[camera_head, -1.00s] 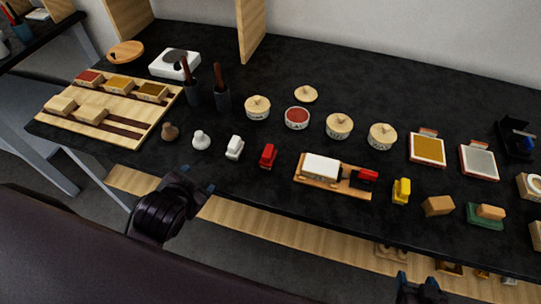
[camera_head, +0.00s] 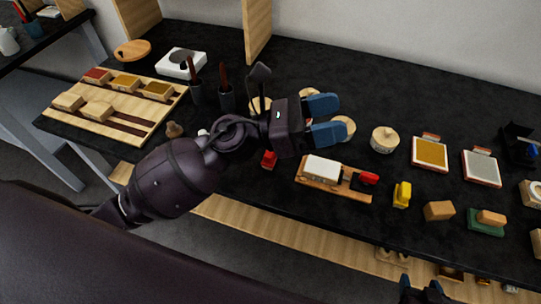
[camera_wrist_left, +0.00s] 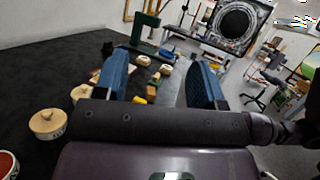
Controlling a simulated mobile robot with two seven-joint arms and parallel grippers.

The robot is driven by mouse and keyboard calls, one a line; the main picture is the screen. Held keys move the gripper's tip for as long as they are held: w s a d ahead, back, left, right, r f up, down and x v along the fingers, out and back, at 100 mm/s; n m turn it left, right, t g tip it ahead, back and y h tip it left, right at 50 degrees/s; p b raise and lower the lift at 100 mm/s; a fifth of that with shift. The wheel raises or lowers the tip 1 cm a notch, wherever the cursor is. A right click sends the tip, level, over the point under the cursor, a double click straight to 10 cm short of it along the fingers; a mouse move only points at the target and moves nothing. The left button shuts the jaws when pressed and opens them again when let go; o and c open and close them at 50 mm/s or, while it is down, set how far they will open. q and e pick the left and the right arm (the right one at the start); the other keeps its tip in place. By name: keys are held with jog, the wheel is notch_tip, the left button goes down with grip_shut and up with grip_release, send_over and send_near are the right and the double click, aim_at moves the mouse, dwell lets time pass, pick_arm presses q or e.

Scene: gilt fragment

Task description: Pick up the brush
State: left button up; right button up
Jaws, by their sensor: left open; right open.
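I cannot tell for certain which thing is the brush. Two dark cups (camera_head: 196,93) (camera_head: 227,101) hold upright tools with reddish-brown handles (camera_head: 223,75), which may be brushes; their lower ends are hidden. My left gripper (camera_head: 327,119) is open and empty above the middle of the table, to the right of these cups, fingers pointing right. In the left wrist view its two blue fingers (camera_wrist_left: 160,80) stand apart with nothing between them. My right gripper (camera_head: 421,290) shows only in part at the bottom edge, open, in front of the table.
Lidded jars (camera_head: 384,140) stand right of my left gripper; others are partly behind it. A wooden tray (camera_head: 340,188) with a white block and a red item lies in front. A yellow object (camera_head: 402,194), a tan block (camera_head: 439,210) and framed trays (camera_head: 430,153) are further right.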

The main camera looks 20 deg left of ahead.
pick_arm(q)
notch_tip(320, 180, down, 3)
jog(key=s+d+m+g+y, duration=0.2)
jog(key=d+m+g, duration=0.1)
jog(key=m+g, duration=0.5)
jog(key=m+t+y, duration=0.1)
jog(key=m+y, duration=1.5)
jog(key=y, duration=0.2)
send_near(270, 153)
jog(key=shift+w+a+f, duration=0.1)
jog(key=shift+w+f, duration=0.2)
jog(key=shift+w, duration=0.05)
jog(key=shift+f+p, duration=0.45)
jog(key=shift+f, duration=4.85)
jog(key=c, duration=1)
jog(key=shift+r, duration=0.1)
